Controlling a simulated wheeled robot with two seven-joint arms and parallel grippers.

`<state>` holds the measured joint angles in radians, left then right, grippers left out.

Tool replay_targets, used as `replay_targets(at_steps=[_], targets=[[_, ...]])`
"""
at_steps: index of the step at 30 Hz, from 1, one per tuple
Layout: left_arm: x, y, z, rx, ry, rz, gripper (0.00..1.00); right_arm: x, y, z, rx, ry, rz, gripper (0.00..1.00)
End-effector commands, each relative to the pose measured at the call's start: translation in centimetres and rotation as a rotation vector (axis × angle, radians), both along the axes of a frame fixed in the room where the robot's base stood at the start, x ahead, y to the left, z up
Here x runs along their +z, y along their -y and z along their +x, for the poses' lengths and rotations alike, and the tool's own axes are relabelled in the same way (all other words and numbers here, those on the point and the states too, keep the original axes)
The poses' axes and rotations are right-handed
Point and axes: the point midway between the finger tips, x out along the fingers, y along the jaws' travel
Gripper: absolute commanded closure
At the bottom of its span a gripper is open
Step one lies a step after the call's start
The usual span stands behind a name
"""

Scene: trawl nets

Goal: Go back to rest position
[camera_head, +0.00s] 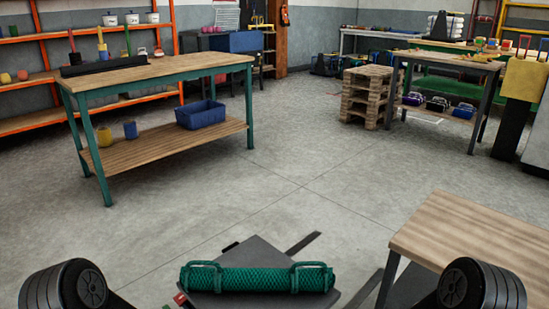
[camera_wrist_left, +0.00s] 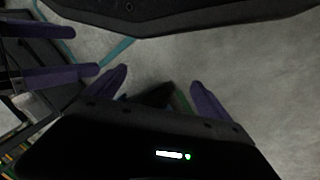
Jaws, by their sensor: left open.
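My left gripper (camera_wrist_left: 160,90) shows in the left wrist view with its two purple fingers spread apart. Nothing is clearly held between them; a dark shape and a thin green strip show behind the gap. In the head view only the round black joints of my arms show at the lower left and lower right corners, and neither gripper can be seen. A green netted roll (camera_head: 257,281) with two green handles lies crosswise on a dark flat surface at the bottom middle.
A teal-legged workbench (camera_head: 155,73) stands at the left, with a blue crate (camera_head: 201,114) on its lower shelf. A wooden-topped table (camera_head: 475,238) is close at the lower right. Stacked pallets (camera_head: 367,95) stand further back. The middle floor is clear.

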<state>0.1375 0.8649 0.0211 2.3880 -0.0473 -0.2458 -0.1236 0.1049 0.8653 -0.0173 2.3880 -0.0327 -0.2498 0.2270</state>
Motion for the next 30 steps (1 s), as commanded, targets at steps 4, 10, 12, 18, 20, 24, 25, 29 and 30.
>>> replay_targets(at_steps=[4, 10, 12, 18, 20, 24, 25, 29, 30], targets=[[-3.0, -0.5, -3.5, 0.181, -0.069, 0.000, 0.08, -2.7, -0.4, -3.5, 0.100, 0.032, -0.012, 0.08], [0.9, -0.5, -3.9, 0.213, -0.076, -0.001, 0.08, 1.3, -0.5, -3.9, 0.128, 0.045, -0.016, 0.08], [2.3, -0.4, -4.0, 0.209, -0.078, -0.002, 0.08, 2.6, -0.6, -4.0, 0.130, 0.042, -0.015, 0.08], [6.8, -0.2, -4.4, 0.199, -0.086, -0.005, 0.08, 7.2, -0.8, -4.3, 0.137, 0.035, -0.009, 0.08], [8.7, -0.1, -4.5, 0.196, -0.088, -0.007, 0.08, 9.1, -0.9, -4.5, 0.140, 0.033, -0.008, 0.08], [14.3, 0.1, -4.9, 0.187, -0.096, -0.009, 0.08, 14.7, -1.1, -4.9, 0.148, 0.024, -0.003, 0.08], [15.7, 0.2, -5.0, 0.184, -0.098, -0.010, 0.08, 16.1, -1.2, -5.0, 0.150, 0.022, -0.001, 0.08], [21.3, 0.4, -5.5, 0.174, -0.109, -0.014, 0.08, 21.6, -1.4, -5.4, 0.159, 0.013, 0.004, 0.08], [22.9, 0.5, -5.6, 0.172, -0.111, -0.015, 0.08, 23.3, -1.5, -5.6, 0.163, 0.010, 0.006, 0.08]])
